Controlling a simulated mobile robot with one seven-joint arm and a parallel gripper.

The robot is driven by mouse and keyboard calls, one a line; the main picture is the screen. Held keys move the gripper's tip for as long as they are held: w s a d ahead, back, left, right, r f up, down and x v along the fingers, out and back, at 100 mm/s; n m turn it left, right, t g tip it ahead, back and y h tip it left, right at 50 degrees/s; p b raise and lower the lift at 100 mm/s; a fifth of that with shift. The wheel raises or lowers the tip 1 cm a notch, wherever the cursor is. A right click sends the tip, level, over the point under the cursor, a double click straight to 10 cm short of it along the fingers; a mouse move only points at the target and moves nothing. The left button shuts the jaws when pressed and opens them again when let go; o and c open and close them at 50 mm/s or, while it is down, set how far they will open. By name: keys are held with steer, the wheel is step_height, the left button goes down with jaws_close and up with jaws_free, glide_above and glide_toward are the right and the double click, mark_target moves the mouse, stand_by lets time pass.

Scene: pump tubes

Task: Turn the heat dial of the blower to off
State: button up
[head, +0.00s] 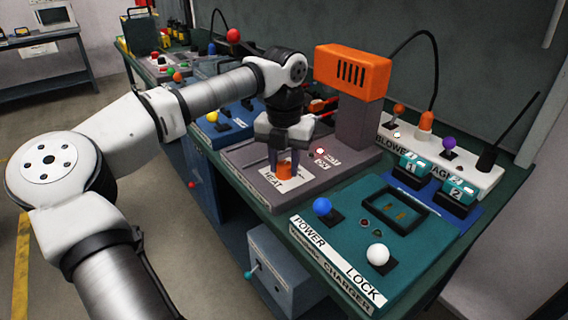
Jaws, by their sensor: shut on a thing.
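The blower (352,72) has an orange slotted head on a grey post over a grey base. An orange heat dial (284,171) sits on the front of that base, above the white HEAT label (270,180). My gripper (285,165) points straight down over the dial. Its fingers are shut on the dial, one on each side. The fingers and the dial's small size hide its marks, so I cannot tell its setting. A small red light (320,151) glows on the base to the right of the dial.
Right of the blower base is a teal charger panel (345,255) with a blue knob (322,205) and a white knob (378,254). Behind it is a white power strip (470,172) with several switches. Left is a blue unit with a yellow knob (212,117).

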mark_target(285, 164)
steer(key=shift+n, duration=2)
steer(key=shift+b, duration=0.3)
steer(key=o, duration=1)
step_height(285, 164, up, 14)
steer(key=shift+f+p, duration=0.1)
steer(key=shift+p, duration=0.55)
